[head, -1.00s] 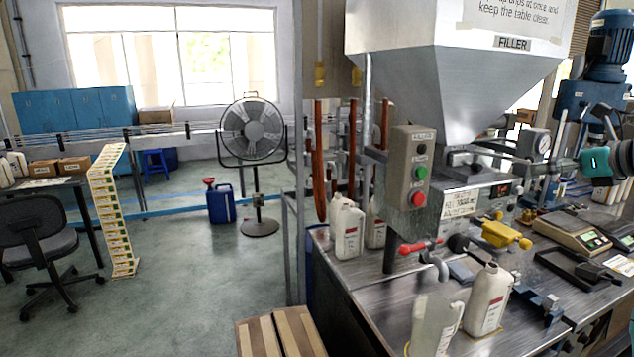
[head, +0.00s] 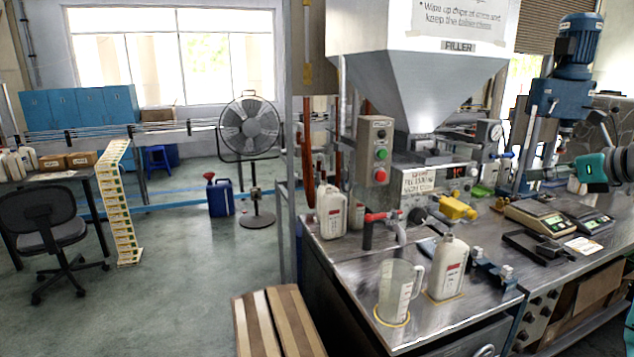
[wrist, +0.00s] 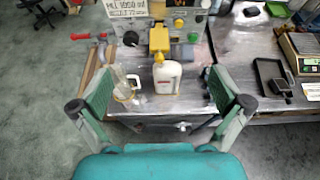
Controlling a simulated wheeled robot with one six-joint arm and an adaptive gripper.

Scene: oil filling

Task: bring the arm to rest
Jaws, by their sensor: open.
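My gripper (wrist: 161,112) is open and empty in the wrist view, its two fingers spread wide. Beyond its fingers, a white jug (wrist: 168,77) stands on the steel table under the yellow-handled valve. A clear measuring pitcher (wrist: 125,84) stands to its left, partly behind the left finger. The same white jug (head: 447,268) and clear pitcher (head: 398,291) stand upright at the table's front, apart from my arm.
The filler hopper (head: 435,85) rises over the steel table (head: 345,257). Scales (head: 541,217) and a black tray (head: 537,246) lie to the right. More white jugs (head: 331,212) stand at the table's left.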

